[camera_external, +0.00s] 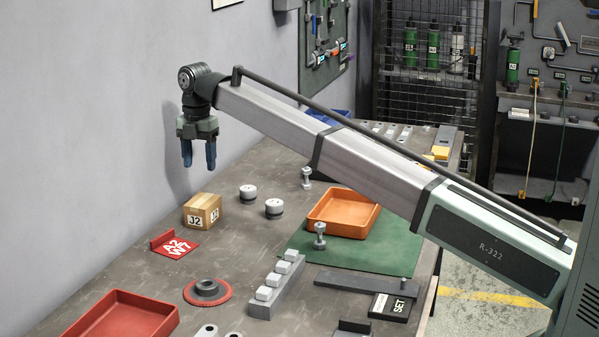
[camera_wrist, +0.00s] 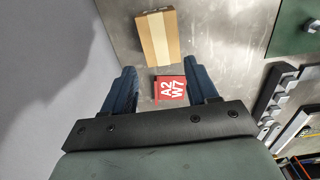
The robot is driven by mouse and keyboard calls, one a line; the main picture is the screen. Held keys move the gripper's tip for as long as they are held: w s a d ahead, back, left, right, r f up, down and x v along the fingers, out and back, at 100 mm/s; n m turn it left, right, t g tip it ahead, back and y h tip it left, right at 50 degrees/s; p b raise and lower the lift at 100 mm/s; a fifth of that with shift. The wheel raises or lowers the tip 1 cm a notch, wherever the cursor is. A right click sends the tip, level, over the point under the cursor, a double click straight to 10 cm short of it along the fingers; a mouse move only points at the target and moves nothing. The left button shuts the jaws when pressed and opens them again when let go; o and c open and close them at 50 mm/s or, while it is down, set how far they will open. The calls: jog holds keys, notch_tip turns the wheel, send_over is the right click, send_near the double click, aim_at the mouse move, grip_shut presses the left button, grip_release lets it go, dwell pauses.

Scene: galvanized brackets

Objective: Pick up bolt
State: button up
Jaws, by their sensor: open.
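Two grey bolts stand head-up in the external view. One bolt (camera_external: 320,236) is on the green mat (camera_external: 395,254) in front of the orange tray (camera_external: 343,229). The other bolt (camera_external: 306,178) stands farther back on the bare table. A bolt (camera_wrist: 311,26) also shows at the top right edge of the wrist view, on green. My gripper (camera_external: 199,160) hangs high above the table at the wall side, well left of both bolts. Its blue fingers are apart with nothing between them; they also show in the wrist view (camera_wrist: 164,70).
A cardboard box (camera_external: 202,211) and a red bracket (camera_external: 174,244) lie near the wall below my gripper. Two white-topped cylinders (camera_external: 273,208), a red-flanged part (camera_external: 207,291), a block row (camera_external: 276,290) and a red tray (camera_external: 121,318) stand around the bolts' side of the table.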

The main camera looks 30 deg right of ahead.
jog(key=d+r, duration=0.2)
jog(key=d, duration=0.3)
jog(key=m, duration=0.4)
send_over(321, 242)
jog(key=f, duration=0.7)
jog(key=d+f, duration=0.1)
jog(key=f, duration=0.2)
jog(key=shift+w+f, duration=0.25)
jog(key=shift+w, duration=0.1)
jog(key=shift+a+f, duration=0.2)
jog(key=shift+f, duration=1.15)
jog(key=shift+a+f, duration=0.15)
jog(key=shift+f, duration=1.15)
grip_shut()
